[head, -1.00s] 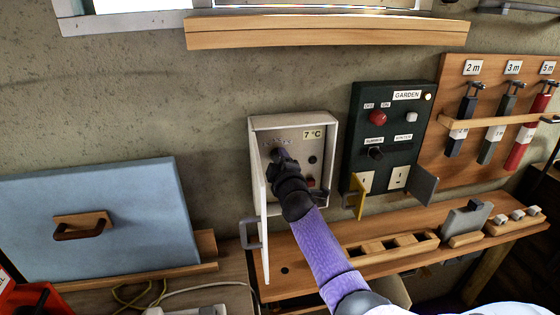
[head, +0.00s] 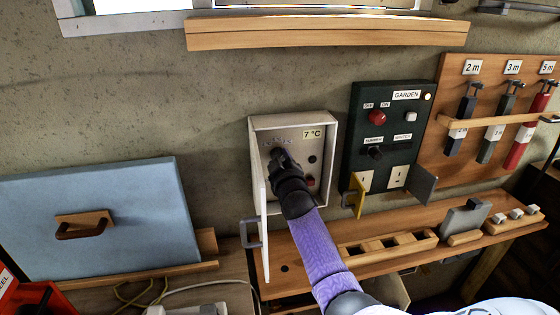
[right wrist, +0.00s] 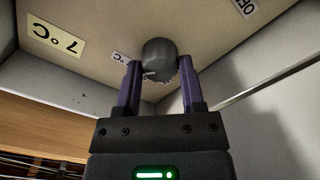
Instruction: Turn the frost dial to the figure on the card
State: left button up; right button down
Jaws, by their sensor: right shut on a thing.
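The frost dial is a round grey knob (right wrist: 159,60) on the back panel of an open white box (head: 327,160) on the wall. My right gripper (right wrist: 160,78) is shut on the dial, a purple finger on each side of it. In the head view my right gripper (head: 281,158) hides the dial and much of its scale. The card (head: 313,134) at the top right of the panel reads 7 °C; it shows upside down in the right wrist view (right wrist: 56,36). The dial's pointer cannot be made out. My left gripper is not in view.
The box's door (head: 259,215) stands open on the left, close to my right arm. A dark green GARDEN panel (head: 420,130) with a red knob is to the right. A shelf (head: 300,287) with wooden holders runs below. A blue board (head: 130,200) stands at left.

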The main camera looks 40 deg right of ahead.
jog(key=shift+f, duration=0.1)
jog(key=shift+c, duration=1)
grip_release()
jog(key=p+v, duration=0.2)
jog(key=v, duration=0.8)
jog(key=shift+p, duration=0.35)
